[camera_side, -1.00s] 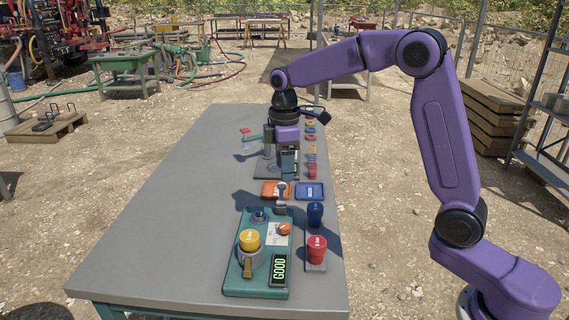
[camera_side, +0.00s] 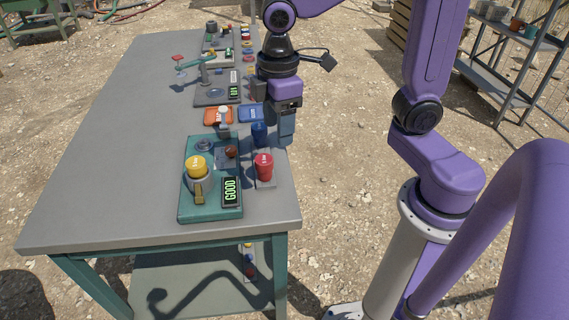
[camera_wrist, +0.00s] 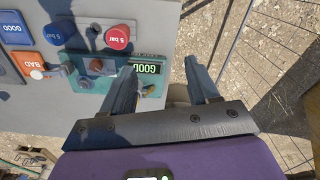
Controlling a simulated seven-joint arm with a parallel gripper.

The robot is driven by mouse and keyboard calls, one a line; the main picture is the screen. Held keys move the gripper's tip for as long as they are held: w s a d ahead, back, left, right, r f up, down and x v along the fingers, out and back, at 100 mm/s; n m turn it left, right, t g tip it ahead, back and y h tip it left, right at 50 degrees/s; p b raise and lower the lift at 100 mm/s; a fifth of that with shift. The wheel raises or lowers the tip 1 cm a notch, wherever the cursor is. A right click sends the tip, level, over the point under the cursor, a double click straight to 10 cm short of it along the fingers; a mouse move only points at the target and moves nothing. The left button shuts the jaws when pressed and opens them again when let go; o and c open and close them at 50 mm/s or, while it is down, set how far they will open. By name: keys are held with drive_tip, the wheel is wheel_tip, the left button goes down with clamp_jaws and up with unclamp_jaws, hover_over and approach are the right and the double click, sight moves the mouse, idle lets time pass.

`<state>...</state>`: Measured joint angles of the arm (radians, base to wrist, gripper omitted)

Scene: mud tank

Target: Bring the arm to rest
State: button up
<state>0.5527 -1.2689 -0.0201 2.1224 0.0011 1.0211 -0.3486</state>
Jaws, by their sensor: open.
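My gripper (camera_side: 286,130) is open and empty, pointing down near the right edge of the grey table (camera_side: 105,150). In the side view it is just right of the blue cup (camera_side: 259,135). In the wrist view my gripper's fingers (camera_wrist: 162,78) stand wide apart. The left finger overlaps the green test station (camera_wrist: 88,82), and the right one shows over the ground beyond the table edge. Nothing is between the fingertips. I cannot tell the gripper's height above the table.
The green station (camera_side: 188,209) holds a yellow-topped cup (camera_side: 196,164) and a display (camera_side: 231,192) reading GOOD. A red cup (camera_side: 264,166) stands beside it. Orange (camera_side: 212,116) and blue (camera_side: 251,114) trays lie behind. The left side of the table is bare.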

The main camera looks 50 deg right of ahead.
drive_tip(key=s+d+f, duration=0.1)
drive_tip(key=s+d, duration=0.1)
drive_tip(key=s, duration=0.5)
drive_tip(key=s+d+f, duration=0.1)
drive_tip(key=s+d, duration=0.2)
drive_tip(key=s, duration=0.5)
drive_tip(key=shift+s+d+f, duration=0.15)
drive_tip(key=shift+d+f, duration=0.05)
drive_tip(key=shift+f, duration=0.2)
